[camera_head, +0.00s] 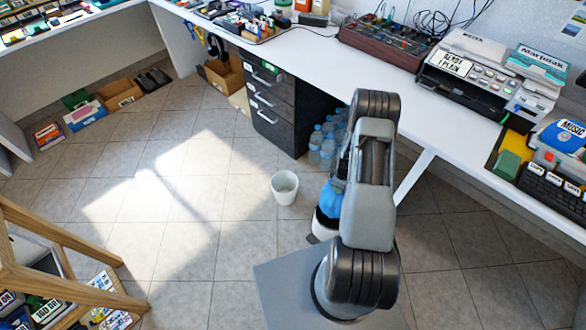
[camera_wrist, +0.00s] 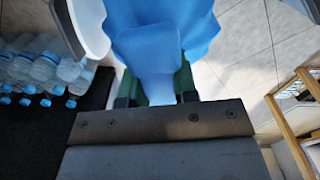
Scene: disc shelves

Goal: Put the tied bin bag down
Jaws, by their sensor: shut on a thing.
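The blue tied bin bag (camera_wrist: 165,35) hangs from my gripper (camera_wrist: 158,88), whose two green-sided fingers are closed on its narrow neck in the wrist view. The bag's far end is cut off by the top of that view. In the head view a small part of the blue bag (camera_head: 331,199) shows to the left of my arm, which hides the rest and my fingers. A white open bin (camera_head: 285,190) stands upright on the tiled floor just left of the bag. I cannot tell from these views whether the bag touches the floor.
Clear plastic bottles (camera_head: 327,141) stand under the white desk (camera_head: 330,65), beside a dark drawer unit (camera_head: 270,98); the bottles (camera_wrist: 38,62) also show in the wrist view. A wooden-framed rack (camera_head: 60,238) stands at lower left. Sunlit tiled floor (camera_head: 165,205) is clear between.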

